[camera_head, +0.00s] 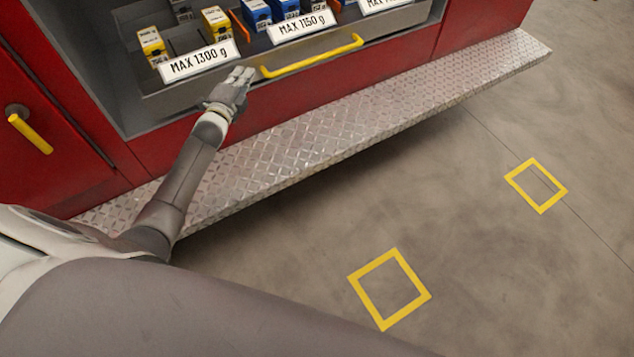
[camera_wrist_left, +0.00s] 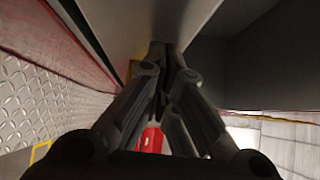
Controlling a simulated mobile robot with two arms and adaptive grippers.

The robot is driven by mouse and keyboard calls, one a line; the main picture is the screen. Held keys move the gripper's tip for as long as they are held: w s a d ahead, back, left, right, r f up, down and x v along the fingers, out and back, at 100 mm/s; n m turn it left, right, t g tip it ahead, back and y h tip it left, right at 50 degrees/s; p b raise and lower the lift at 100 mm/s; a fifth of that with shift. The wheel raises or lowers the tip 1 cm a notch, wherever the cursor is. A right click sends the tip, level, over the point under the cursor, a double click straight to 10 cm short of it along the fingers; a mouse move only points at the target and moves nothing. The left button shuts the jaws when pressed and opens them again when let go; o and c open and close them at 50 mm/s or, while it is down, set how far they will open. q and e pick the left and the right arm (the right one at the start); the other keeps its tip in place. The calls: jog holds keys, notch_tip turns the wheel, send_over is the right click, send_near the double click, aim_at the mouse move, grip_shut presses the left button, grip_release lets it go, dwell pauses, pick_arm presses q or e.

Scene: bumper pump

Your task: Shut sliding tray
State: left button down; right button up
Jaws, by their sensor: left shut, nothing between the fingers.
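The sliding tray (camera_head: 400,22) is a grey drawer in the red cabinet, with a yellow bar handle (camera_head: 312,57) along its front. It holds small yellow and blue boxes behind white weight labels. My left gripper (camera_head: 243,73) is at the tray's front, just left of the handle's left end. Its fingers are shut with nothing between them. In the left wrist view the shut fingers (camera_wrist_left: 162,55) are close to a grey panel; I cannot tell whether they touch it. My right gripper is not in view.
A diamond-plate step (camera_head: 330,130) runs along the cabinet's base below the tray. A red door with a yellow handle (camera_head: 30,133) is at the left. The grey floor (camera_head: 480,260) is clear, with two yellow square outlines (camera_head: 389,289) marked on it.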

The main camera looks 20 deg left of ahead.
pick_arm(q)
jog(key=shift+w+a+r+b, duration=0.2)
jog(key=shift+w+a, duration=0.15)
jog(key=shift+a, duration=0.15)
jog(key=shift+w+a+r+b, duration=0.15)
jog(key=shift+w+a, duration=0.15)
jog(key=shift+a, duration=0.15)
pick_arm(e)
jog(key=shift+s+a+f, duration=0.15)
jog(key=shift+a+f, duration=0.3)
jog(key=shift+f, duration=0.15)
